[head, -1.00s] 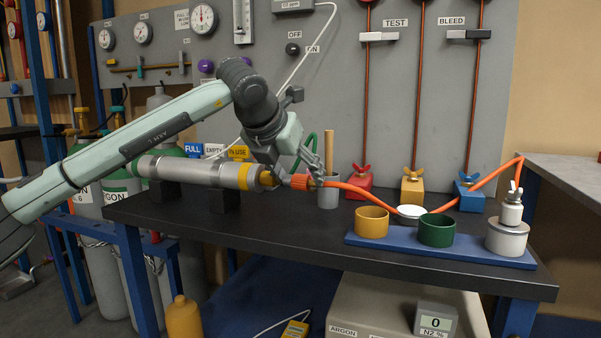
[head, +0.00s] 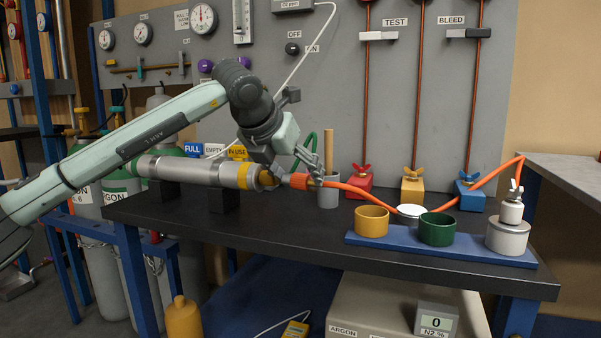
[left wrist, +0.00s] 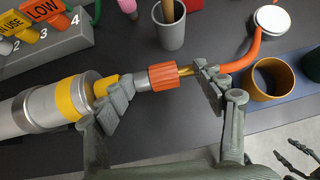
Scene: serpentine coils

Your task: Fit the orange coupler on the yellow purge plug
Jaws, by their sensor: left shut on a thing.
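The orange coupler (left wrist: 164,76) is a ribbed collar with a grey metal nose and a brass end, joined to the orange hose. My left gripper (left wrist: 162,82) is shut on it, one finger on each side along its length. In the head view the coupler (head: 299,181) lies level at the end of the steel cylinder. The yellow purge plug (left wrist: 106,83) sticks out of the cylinder's end, in line with the nose. A finger hides where nose and plug come together, so I cannot tell how they meet. Dark fingers, likely of my right gripper (left wrist: 301,157), show at the lower right.
The steel cylinder (head: 200,171) rests on black blocks. A grey cup (head: 328,190) stands behind the hose (head: 365,192). A blue tray (head: 470,252) holds a yellow cup (head: 371,220), a green cup (head: 437,229) and a white fitting (head: 511,212).

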